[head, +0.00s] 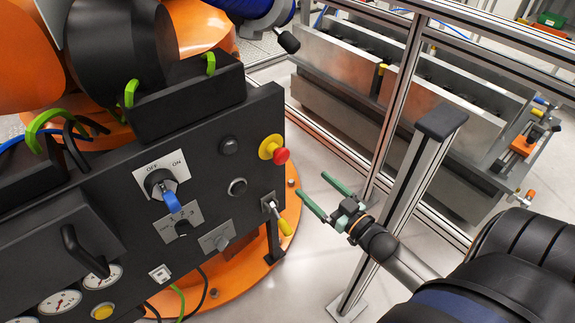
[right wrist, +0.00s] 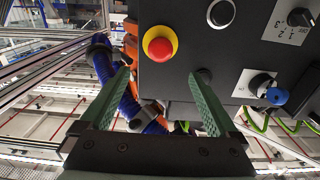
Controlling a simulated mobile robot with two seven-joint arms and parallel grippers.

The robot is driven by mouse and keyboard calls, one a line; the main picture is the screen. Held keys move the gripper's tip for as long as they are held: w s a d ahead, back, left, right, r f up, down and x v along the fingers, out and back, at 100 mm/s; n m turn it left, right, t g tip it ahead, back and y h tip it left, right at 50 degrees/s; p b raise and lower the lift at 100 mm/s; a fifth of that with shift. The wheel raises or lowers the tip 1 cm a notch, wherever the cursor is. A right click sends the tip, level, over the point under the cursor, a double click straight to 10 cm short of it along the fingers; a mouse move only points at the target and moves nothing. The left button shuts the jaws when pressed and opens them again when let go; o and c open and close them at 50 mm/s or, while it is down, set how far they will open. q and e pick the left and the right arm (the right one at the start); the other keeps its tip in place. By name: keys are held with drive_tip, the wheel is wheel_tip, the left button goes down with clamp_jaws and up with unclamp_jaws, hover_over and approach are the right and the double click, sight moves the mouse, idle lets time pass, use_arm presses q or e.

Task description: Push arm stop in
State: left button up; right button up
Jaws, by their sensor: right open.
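The arm stop is a red mushroom button (head: 281,155) on a yellow round base (head: 267,147), at the upper right end of the black control panel (head: 215,190). In the right wrist view the red button (right wrist: 160,43) faces me, just above the gap between the fingers. My right gripper (head: 312,184) has two green fingers, spread apart with nothing between them. It is to the right of the panel and below the button in the head view, apart from both. Its fingers also show in the right wrist view (right wrist: 159,76). My left gripper is not seen.
The panel also carries an ON/OFF switch with a blue knob (head: 173,201), a key switch with a yellow tag (head: 285,227) and gauges (head: 60,303). An aluminium post (head: 408,195) stands close to my right arm. A metal fence (head: 398,90) stands behind.

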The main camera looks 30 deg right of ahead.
sight(284, 159)
drive_tip(key=w, duration=0.8)
drive_tip(key=w+a, duration=0.1)
drive_tip(key=w, duration=0.3)
drive_tip(key=shift+b, duration=0.4)
clamp_jaws()
